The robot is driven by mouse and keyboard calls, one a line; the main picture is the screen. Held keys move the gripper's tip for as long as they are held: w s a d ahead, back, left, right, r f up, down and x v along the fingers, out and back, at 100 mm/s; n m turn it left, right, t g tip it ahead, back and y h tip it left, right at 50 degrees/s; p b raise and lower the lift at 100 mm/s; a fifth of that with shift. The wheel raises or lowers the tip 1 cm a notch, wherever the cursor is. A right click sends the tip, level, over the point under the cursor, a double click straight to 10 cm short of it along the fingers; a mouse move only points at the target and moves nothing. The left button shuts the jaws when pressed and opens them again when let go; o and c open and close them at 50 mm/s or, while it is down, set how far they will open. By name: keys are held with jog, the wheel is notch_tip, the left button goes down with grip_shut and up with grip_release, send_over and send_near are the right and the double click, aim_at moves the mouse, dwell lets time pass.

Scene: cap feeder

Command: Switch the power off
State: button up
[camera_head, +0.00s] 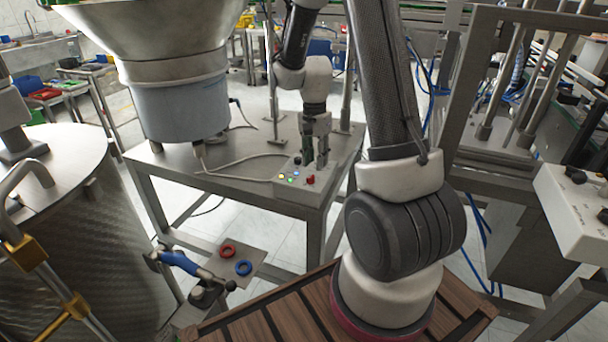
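A pale control box (290,194) sits at the front right corner of the metal feeder table. Its top carries small lit lamps (290,180) in yellow, green and blue. A red control (311,179) sits at its right end and a dark knob (298,161) near its back edge. I cannot tell which one switches the power. My gripper (315,162) points down over the back right of the box. Its two fingers stand apart with an empty gap between them. The fingers hide part of the box top. I cannot tell whether they touch it.
The large feeder bowl on its grey-blue drum (182,108) stands left on the metal table (165,160). A pale cable (240,172) runs from it to the box. A metal frame (470,100) stands right. Red (228,251) and blue (243,267) rings lie on a low plate.

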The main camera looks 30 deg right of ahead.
aim_at(311, 176)
jog(key=w+m, duration=0.1)
jog(key=w+m+t, duration=0.1)
jog(key=m, duration=0.1)
jog(key=shift+w+r, duration=0.25)
jog(key=shift+r, duration=0.1)
jog(key=shift+f+m, duration=0.2)
jog(key=shift+m, duration=0.2)
notch_tip(311, 176, down, 7)
jog(key=shift+f, duration=0.2)
jog(key=shift+c, duration=0.2)
grip_shut()
